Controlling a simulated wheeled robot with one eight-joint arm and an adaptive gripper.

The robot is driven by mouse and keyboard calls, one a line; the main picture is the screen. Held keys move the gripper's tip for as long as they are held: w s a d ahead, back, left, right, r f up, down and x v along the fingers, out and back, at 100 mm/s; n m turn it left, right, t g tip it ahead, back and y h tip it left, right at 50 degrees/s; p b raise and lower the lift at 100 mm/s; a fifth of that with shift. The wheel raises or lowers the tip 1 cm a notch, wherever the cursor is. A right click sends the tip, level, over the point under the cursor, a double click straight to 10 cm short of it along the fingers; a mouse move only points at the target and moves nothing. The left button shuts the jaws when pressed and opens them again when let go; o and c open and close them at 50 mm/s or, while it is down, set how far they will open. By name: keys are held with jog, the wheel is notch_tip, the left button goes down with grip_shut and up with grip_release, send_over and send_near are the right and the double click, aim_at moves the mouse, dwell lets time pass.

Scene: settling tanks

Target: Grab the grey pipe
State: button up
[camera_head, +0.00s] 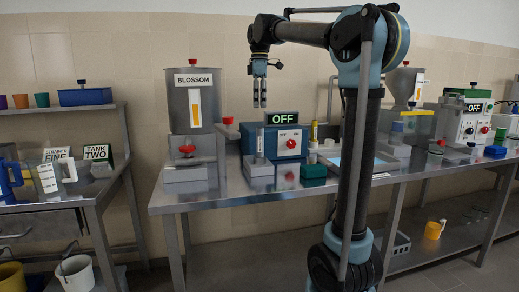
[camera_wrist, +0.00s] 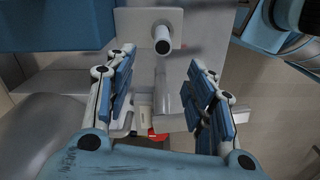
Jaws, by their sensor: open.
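An upright grey tube (camera_head: 260,142), which looks like the grey pipe, stands on a pale block below the fingertips, with a gap between. In the wrist view a pale grey tube (camera_wrist: 162,37) with a dark open end shows just beyond and between the fingertips of my gripper (camera_wrist: 161,58). Nothing is held. The wrist view does not clearly show how far below the fingers the tube is.
The blue OFF box (camera_head: 287,143) stands close right of the tube. The BLOSSOM hopper (camera_head: 194,105) stands to its left, with a red knob. A dark green block (camera_head: 313,171) sits front right. Some bare metal bench (camera_head: 225,190) shows in front.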

aim_at(260, 140)
notch_tip(260, 140, down, 17)
jog(key=shift+s+d+r, duration=0.1)
jog(key=shift+s+r, duration=0.05)
jog(key=shift+r, duration=0.05)
dwell(0.6)
jog(key=shift+c, duration=0.3)
grip_shut()
